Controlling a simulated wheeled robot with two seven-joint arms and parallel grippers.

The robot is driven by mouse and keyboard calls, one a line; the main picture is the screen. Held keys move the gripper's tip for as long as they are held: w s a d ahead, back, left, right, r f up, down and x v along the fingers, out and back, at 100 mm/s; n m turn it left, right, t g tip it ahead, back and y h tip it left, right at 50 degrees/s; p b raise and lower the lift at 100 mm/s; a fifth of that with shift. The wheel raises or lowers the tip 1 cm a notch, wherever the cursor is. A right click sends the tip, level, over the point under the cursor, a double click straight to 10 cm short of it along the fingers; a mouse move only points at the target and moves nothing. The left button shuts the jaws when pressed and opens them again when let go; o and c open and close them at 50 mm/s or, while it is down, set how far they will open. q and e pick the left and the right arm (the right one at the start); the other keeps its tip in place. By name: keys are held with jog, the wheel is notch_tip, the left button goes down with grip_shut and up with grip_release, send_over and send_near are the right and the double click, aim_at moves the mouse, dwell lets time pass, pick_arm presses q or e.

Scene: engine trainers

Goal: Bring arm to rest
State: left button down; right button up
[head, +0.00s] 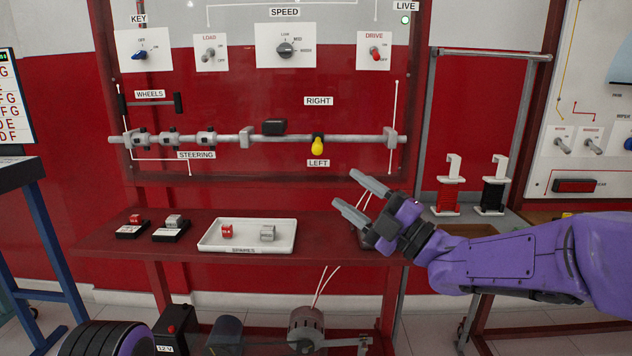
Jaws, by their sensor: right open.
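My right gripper (360,203) comes in from the right on a purple arm (520,255). Its two grey fingers are apart and point up and left, with nothing seen between them. It is in front of the red panel, over the right end of the red shelf (325,222). A dark object at the shelf's right end is partly hidden behind the gripper. My left gripper is not in view.
A white spares tray (208,245) holds a red and a grey block. Two dark bases with small blocks stand left of it. A steering rod (225,137) with a yellow knob (317,146) crosses the panel.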

jog(key=w+d+f+m+t+h, duration=0.25)
jog(key=d+f+m+h, duration=0.2)
jog(key=f+m, duration=0.35)
jog(key=w+d+f+m+t+h, duration=0.1)
jog(key=d+f+m+t+h, duration=0.25)
jog(key=f+m+h, duration=0.45)
jog(key=s+d+f+m+g+h, duration=0.25)
jog(key=f+m, duration=0.25)
jog(key=f, duration=0.3)
jog(key=s+d+f+m+g+h, duration=0.1)
jog(key=s+d+f+m+g, duration=0.15)
jog(key=d+f+m, duration=0.4)
jog(key=s+d+f+m+g+h, duration=0.3)
jog(key=s+f+m+g+h, duration=0.15)
jog(key=s+f, duration=1.1)
jog(key=s+d+f+g, duration=0.25)
jog(key=s+f, duration=0.35)
jog(key=s, duration=0.4)
jog(key=s+d+f+g, duration=0.1)
jog(key=s+f+g, duration=0.4)
jog(key=s, duration=0.5)
notch_tip(320, 180, up, 18)
jog(key=p, duration=1.8)
jog(key=shift+w+t+h+p, duration=0.25)
jog(key=shift+t+h+p, duration=0.1)
jog(key=shift+t+p, duration=0.05)
jog(key=shift+a+r, duration=0.1)
